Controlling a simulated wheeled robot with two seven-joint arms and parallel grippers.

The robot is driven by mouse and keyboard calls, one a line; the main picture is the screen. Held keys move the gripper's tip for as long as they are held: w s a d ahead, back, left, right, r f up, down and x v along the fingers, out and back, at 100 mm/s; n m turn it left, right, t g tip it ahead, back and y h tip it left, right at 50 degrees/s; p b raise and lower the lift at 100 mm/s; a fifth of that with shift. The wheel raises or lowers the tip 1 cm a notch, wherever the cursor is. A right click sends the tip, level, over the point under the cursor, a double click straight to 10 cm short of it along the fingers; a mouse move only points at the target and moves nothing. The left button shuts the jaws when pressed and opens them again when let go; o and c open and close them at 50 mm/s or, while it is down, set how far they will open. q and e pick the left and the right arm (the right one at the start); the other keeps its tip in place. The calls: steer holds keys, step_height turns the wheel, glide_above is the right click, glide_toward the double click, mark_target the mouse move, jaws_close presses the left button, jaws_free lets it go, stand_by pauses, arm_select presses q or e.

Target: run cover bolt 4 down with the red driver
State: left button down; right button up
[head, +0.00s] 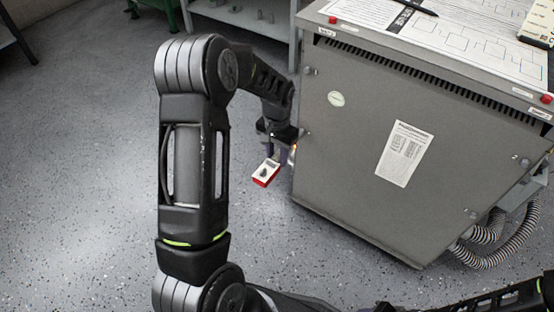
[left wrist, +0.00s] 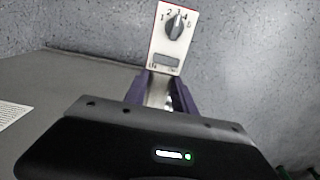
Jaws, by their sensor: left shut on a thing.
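My left gripper (head: 281,150) is shut on the driver, close to the cover's left edge. The driver's bit is hidden. Small bolts show at the cover's upper left (head: 309,72), right (head: 524,162) and lower right (head: 472,213). I cannot make out bolt 4 near the driver. My right gripper is out of view.
Papers (head: 470,40) and a dark pen lie on the cabinet top. Ribbed hoses (head: 490,245) come out at its lower right. A grey shelf (head: 245,18) stands behind. The speckled floor (head: 90,140) is clear at left.

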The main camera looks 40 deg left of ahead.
arm_select(q)
steer(key=shift+s, duration=1.35)
